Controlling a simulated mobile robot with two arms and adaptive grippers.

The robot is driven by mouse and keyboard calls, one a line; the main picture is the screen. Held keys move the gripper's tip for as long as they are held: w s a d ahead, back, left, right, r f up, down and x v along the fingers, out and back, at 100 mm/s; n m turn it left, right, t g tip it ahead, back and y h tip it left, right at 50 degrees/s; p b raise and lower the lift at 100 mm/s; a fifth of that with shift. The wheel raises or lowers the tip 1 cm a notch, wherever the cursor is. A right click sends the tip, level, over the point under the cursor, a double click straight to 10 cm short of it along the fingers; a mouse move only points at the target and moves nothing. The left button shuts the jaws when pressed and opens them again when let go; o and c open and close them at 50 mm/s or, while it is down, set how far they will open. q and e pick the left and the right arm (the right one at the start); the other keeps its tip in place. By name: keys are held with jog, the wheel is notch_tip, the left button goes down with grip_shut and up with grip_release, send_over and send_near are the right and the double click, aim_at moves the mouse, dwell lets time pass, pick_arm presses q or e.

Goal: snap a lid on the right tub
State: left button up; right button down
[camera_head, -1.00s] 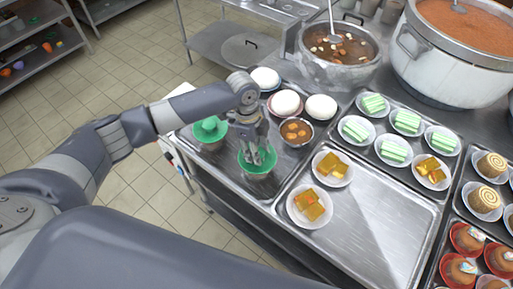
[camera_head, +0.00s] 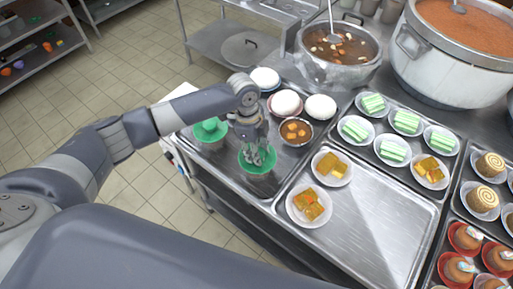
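The right tub (camera_head: 257,174) stands on the steel counter near its left edge, with a green lid (camera_head: 259,166) at its top. I cannot tell whether this lid is seated all round. My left gripper (camera_head: 258,158) points down at the middle of the lid. Its fingers look parted, and their tips are at or just above the green surface; they hide the lid's centre. The left tub (camera_head: 211,146) stands to the upper left with a green lid (camera_head: 210,129) on top. My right gripper is not in view.
A bowl of brown soup (camera_head: 296,132) and several white rounded items on dishes (camera_head: 285,104) stand close behind the right tub. To its right is a metal tray (camera_head: 375,215) with plates of yellow cake (camera_head: 309,204). Large pots (camera_head: 338,66) stand at the back.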

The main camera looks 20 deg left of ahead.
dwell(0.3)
pick_arm(q)
jog(key=o, duration=0.9)
jog(key=shift+c, duration=0.2)
jog(key=shift+o, duration=0.4)
jog(key=o, duration=0.4)
jog(key=shift+r+p, duration=3.55)
jog(key=shift+p, duration=0.05)
